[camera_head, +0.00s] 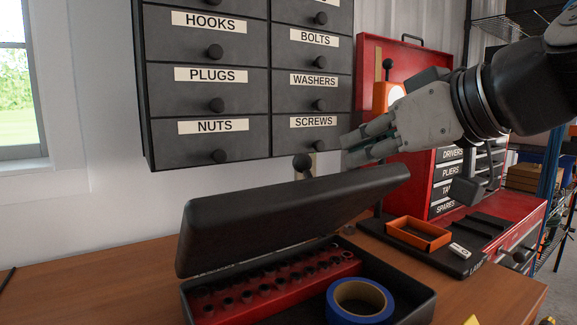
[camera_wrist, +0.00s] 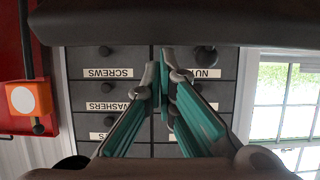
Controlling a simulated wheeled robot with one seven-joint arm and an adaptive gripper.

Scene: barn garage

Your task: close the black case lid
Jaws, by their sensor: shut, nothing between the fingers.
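The black case (camera_head: 412,308) sits on the wooden workbench with its lid (camera_head: 290,215) partly open, tilted over the back part of the case. Inside are a red insert (camera_head: 275,288) with several dark sockets and a blue tape roll (camera_head: 360,300) at the front right. My gripper (camera_head: 348,150) is shut and empty, above the lid's right part and apart from it in the head view. In the wrist view its teal-padded fingers (camera_wrist: 163,75) point toward the drawers. A dark band across the top of that view appears to be the lid (camera_wrist: 170,22).
A black drawer cabinet (camera_head: 262,97) with labels hangs on the wall behind the case. A red tool chest (camera_head: 440,180) and an orange tray (camera_head: 418,235) stand to the right. The bench (camera_head: 90,285) is mostly clear at left.

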